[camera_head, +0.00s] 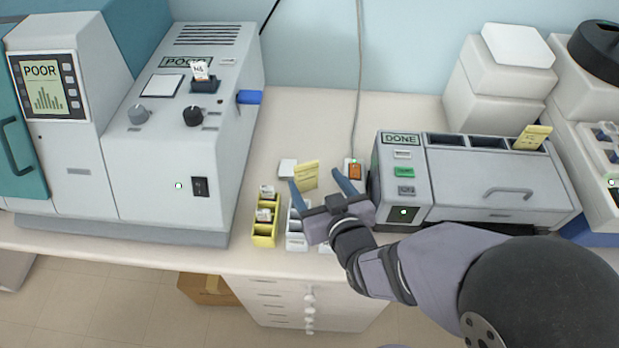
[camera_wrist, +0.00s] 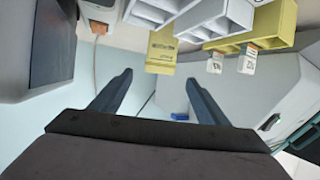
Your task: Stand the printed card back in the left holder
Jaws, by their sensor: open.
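A yellow printed card (camera_head: 306,175) stands upright near the back of the middle white holder (camera_head: 296,243); I cannot tell whether it sits in a slot. It also shows in the wrist view (camera_wrist: 161,52). My gripper (camera_head: 315,180) is open, its two fingers apart with the card between them in the head view. In the wrist view the card appears beyond the fingertips (camera_wrist: 158,75), with no contact visible. A yellow holder (camera_head: 264,239) stands left of the white one and bears small white labelled slides (camera_head: 264,215). Another white holder is mostly hidden behind my gripper.
A grey machine (camera_head: 160,160) reading POOR stands left, with a labelled slide (camera_head: 200,70) on top. A machine (camera_head: 490,185) reading DONE stands right, with another yellow card (camera_head: 531,137) at its top. A small orange-switched box (camera_head: 355,171) with a cable lies behind my gripper.

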